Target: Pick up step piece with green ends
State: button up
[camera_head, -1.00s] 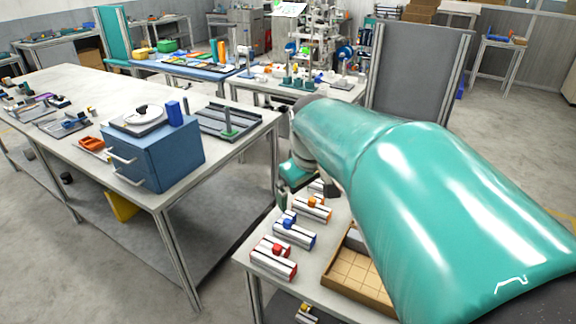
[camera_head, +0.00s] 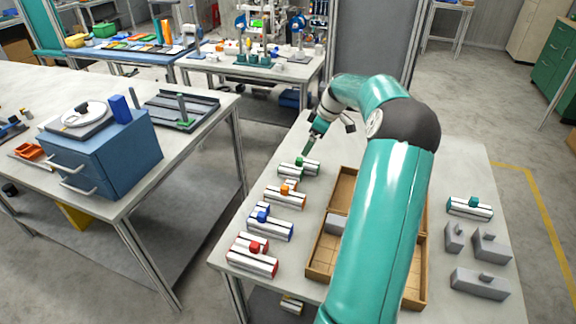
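A pale piece with green ends and a green knob (camera_head: 299,168) lies at the far end of the left row on the near table. My gripper (camera_head: 307,150) points down just above and behind it. The fingers are small and dark here, so I cannot tell whether they are open or touching the piece. Another pale piece with a dark green knob and ends (camera_head: 470,208) lies alone on the right side of the table. Which of the two is step-shaped is too small to tell.
Orange-ended (camera_head: 286,196), blue-ended (camera_head: 270,226) and red-ended (camera_head: 252,256) pieces line the left side. A wooden divided tray (camera_head: 318,262) sits mid-table, partly behind my arm. Several grey blocks (camera_head: 478,284) stand at right. A blue drawer box (camera_head: 100,155) is on the left table.

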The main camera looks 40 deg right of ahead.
aim_at(302, 159)
jog(key=x, duration=0.3)
jog(key=d+x, duration=0.1)
jog(key=x, duration=0.5)
jog(key=shift+d+f, duration=0.1)
jog(key=shift+d, duration=0.1)
jog(key=x, duration=0.5)
jog(key=shift+w+f, duration=0.25)
jog(key=shift+f, duration=0.05)
jog(key=shift+c, duration=0.4)
jog(key=shift+r, duration=0.1)
jog(key=c, duration=1)
jog(key=shift+c, duration=0.2)
